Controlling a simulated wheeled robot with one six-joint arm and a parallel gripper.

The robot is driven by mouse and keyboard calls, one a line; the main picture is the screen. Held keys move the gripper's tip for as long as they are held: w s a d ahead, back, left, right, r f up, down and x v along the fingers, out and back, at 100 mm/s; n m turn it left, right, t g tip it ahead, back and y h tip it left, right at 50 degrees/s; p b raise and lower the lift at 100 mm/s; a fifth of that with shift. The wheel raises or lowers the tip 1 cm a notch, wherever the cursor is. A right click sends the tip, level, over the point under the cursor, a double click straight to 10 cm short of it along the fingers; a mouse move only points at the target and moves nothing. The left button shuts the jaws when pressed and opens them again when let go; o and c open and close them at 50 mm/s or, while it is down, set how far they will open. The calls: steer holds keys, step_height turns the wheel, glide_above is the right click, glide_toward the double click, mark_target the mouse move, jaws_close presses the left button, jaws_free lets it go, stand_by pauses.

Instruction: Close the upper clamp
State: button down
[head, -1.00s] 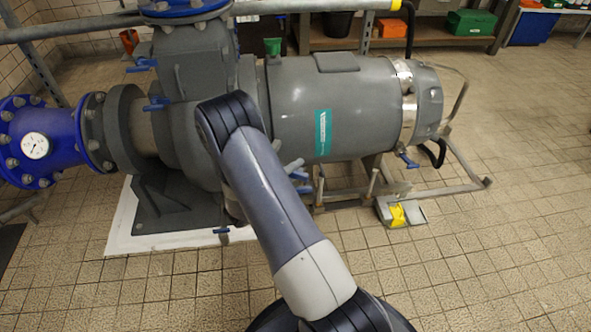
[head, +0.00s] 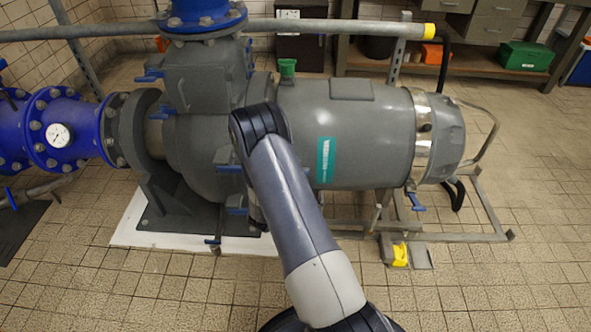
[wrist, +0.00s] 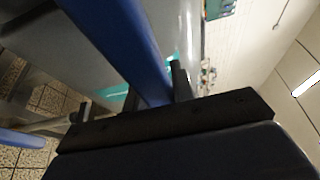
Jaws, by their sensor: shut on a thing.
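My gripper (wrist: 133,97) shows in the wrist view with its dark fingers shut around a blue lever (wrist: 118,38). The lever runs from the top edge down between the fingers. In the head view my arm hides the gripper and whatever it holds. On the grey pump housing, blue levers show left of my arm: one high up (head: 150,77), one a little lower (head: 165,108), and others beside my arm (head: 229,168) and below it (head: 237,210). I cannot tell which of these is the upper clamp's, or whether that clamp is open.
A grey pump body (head: 370,135) lies right of my arm, with a pipe frame (head: 470,237) and yellow pedal (head: 400,255) low beside it. A blue flanged pipe (head: 75,130) stands left. Another blue bar (wrist: 18,139) shows in the wrist view.

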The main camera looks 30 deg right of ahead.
steer(key=shift+w, duration=0.15)
steer(key=c, duration=1.2)
jaws_free()
steer(key=shift+d, duration=0.1)
steer(key=p+v, duration=0.2)
steer(key=v, duration=0.8)
steer(key=shift+s+a, duration=0.3)
steer(key=b+x, duration=0.2)
steer(key=x, duration=0.8)
steer(key=shift+w+d, duration=0.15)
steer(key=shift+d, duration=0.05)
